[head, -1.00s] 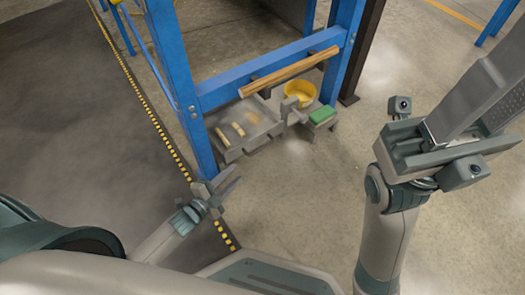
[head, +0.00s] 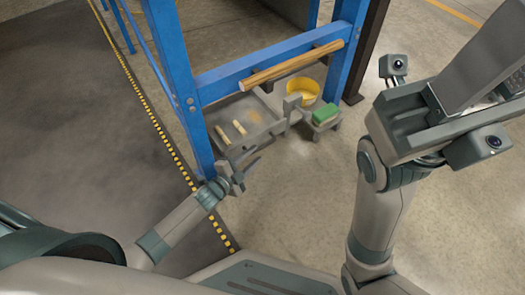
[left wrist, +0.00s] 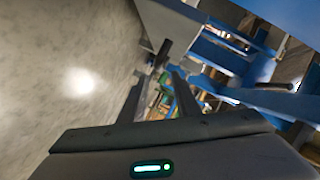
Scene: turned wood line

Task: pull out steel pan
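The steel pan (head: 262,112) is a shallow grey tray low at the floor under the blue frame in the head view, with small pale wooden pieces in it. My left gripper (head: 243,170) is just in front of the pan's near edge; I cannot tell whether it touches. In the left wrist view its two fingers (left wrist: 157,98) stand apart, with no held object clear between them. My right gripper (head: 482,80) is large at the upper right, away from the pan; its fingertips are cut off, so its opening is unclear.
The blue frame (head: 215,83) has a post left of the pan and a wooden bar (head: 292,64) above it. A yellow bucket (head: 304,90) and a green block (head: 325,113) on a small grey stand are to the pan's right. Open concrete floor lies in front.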

